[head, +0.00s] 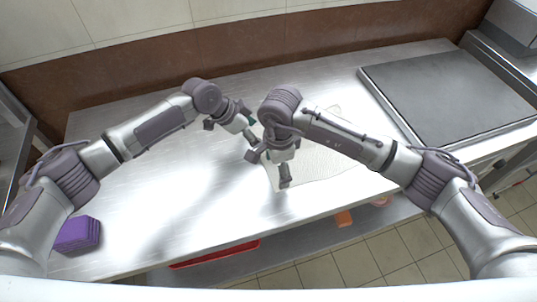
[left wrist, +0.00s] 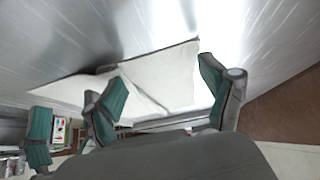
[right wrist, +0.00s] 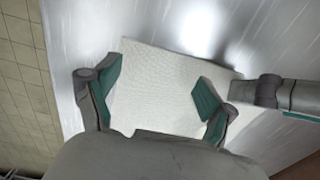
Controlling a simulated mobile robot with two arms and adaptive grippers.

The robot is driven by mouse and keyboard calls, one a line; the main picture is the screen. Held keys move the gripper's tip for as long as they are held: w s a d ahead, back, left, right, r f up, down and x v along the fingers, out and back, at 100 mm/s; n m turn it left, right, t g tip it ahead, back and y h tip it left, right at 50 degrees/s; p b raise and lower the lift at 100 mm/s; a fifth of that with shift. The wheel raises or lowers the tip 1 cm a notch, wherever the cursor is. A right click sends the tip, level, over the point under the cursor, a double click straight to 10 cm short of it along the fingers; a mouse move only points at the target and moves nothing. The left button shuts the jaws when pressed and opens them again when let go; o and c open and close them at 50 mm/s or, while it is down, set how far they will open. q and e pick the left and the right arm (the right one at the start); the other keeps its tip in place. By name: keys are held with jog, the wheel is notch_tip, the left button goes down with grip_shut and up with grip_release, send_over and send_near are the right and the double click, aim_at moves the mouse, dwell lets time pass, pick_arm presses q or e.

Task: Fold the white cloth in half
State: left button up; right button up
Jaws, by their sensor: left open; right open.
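The white cloth (head: 318,168) lies on the metal table, partly hidden under my right arm in the head view. It shows between the fingers in the right wrist view (right wrist: 160,75), looking flat there. In the left wrist view the cloth (left wrist: 165,75) shows a raised or creased edge. My left gripper (head: 250,127) is open near the cloth's far left side. My right gripper (head: 270,170) is open above the cloth's near left part. No cloth is visibly gripped; exact contact cannot be told.
A dark flat-topped unit (head: 450,95) stands at the right. A purple stack (head: 78,235) sits at the table's near left corner. A red tray (head: 215,254) is on a level below the front edge.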

pick_arm(q)
jog(key=shift+f+b, duration=0.4)
jog(key=shift+f, duration=0.25)
pick_arm(e)
jog(key=shift+s+f, duration=0.1)
jog(key=shift+f, duration=0.55)
jog(key=shift+f, duration=0.25)
